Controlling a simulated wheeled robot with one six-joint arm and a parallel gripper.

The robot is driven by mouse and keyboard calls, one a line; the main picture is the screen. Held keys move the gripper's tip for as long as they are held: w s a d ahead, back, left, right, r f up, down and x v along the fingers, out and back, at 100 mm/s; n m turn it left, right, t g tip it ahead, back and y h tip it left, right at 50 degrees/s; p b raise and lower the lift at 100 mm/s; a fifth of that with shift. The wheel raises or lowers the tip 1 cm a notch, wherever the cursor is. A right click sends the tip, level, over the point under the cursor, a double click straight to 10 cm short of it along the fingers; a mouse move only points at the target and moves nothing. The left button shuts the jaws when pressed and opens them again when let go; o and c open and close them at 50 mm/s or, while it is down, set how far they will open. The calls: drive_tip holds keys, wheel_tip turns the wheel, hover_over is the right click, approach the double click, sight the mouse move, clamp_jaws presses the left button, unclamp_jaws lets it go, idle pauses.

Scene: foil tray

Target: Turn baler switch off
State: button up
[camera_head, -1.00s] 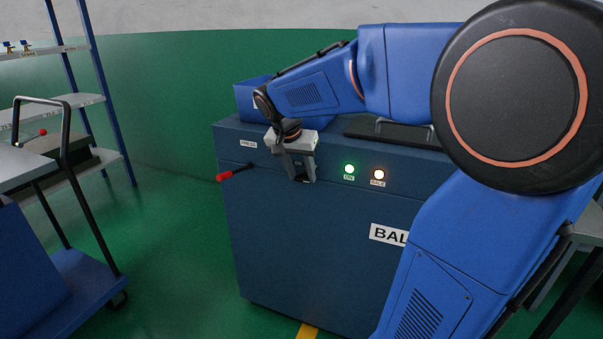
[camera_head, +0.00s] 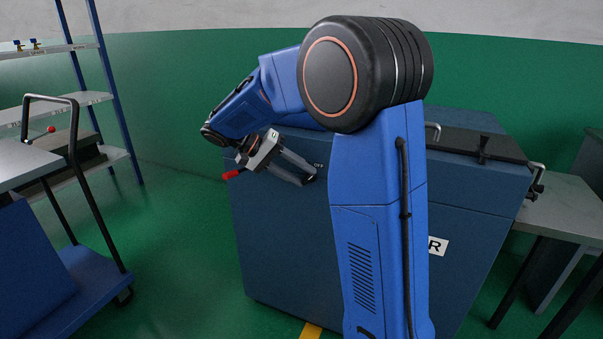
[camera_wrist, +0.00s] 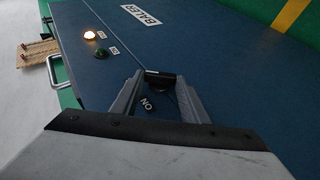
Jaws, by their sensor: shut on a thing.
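The baler (camera_head: 270,240) is a dark blue cabinet; its front also shows in the wrist view (camera_wrist: 215,65). Its black switch (camera_wrist: 160,93) sits between my fingertips, mostly hidden by them. An ON label (camera_wrist: 147,103) is beside it in the wrist view, and an OFF label (camera_head: 319,165) shows near my fingertips in the head view. My gripper (camera_head: 306,178) is tilted and shut on the switch; it also shows in the wrist view (camera_wrist: 163,82). The green lamp (camera_wrist: 101,52) looks dark; the amber lamp (camera_wrist: 89,35) is lit.
A red-tipped lever (camera_head: 231,174) sticks out at the baler's left, close to my wrist. A trolley (camera_head: 75,265) and a shelf rack (camera_head: 108,100) stand at left. A grey table (camera_head: 570,205) is at right. My arm hides much of the baler's front in the head view.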

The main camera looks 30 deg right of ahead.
sight(298, 142)
drive_tip(key=shift+w+a+f+g+h, duration=0.15)
drive_tip(key=shift+f+g+h, duration=0.1)
drive_tip(key=shift+g+h, duration=0.3)
idle(0.4)
drive_tip(key=o, duration=1.1)
drive_tip(key=shift+c, duration=0.2)
drive_tip(key=shift+r, duration=0.1)
wheel_tip(298, 142, up, 10)
drive_tip(key=shift+f, duration=0.1)
